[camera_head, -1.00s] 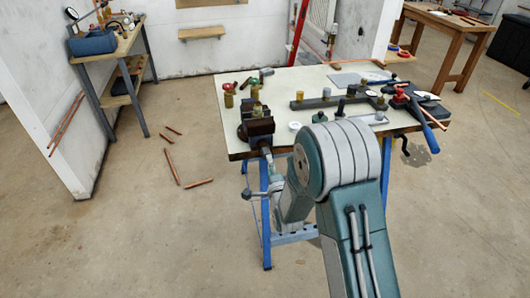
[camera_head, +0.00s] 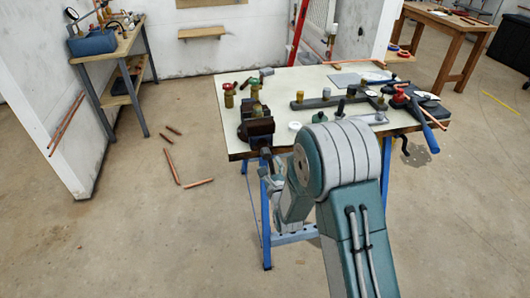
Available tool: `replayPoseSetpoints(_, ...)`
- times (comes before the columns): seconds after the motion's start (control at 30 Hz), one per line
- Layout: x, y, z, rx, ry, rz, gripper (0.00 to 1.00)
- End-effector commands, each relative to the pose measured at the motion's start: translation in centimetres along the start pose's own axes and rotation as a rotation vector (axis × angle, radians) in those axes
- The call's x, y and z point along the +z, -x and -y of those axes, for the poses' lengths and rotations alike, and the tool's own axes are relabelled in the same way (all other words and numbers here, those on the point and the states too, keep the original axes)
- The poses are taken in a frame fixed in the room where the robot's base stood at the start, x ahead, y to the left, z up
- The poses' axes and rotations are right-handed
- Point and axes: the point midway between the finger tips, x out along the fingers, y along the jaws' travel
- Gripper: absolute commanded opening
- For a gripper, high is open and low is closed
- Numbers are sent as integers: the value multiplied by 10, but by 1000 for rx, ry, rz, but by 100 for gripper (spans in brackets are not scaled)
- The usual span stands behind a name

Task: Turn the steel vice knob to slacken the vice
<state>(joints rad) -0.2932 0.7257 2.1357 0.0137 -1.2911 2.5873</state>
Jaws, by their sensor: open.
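The dark vice (camera_head: 257,131) is mounted at the front left corner of the pale-topped workbench (camera_head: 305,84). A brass fitting stands at its jaws. My arm reaches down in front of the bench and bends back up toward the vice. My gripper (camera_head: 267,160) shows only as a small dark shape just below the front of the vice, at the bench edge. It is open. The steel knob cannot be made out and appears hidden by my gripper and wrist. I cannot tell whether the fingers touch it.
Several fittings and a red-topped valve (camera_head: 228,90) stand on the bench. A blue-handled tool (camera_head: 429,127) overhangs its right front edge. Loose copper pipes (camera_head: 198,183) lie on the floor to the left. A side bench (camera_head: 118,62) stands at the left wall.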

Motion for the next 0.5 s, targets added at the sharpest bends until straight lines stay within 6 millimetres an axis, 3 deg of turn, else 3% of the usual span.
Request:
replayPoseSetpoints(0.27, 0, 0, 0, 0, -11, 0, 71)
replayPoseSetpoints(0.5, 0, -15, 0, -1, -10, 1, 71)
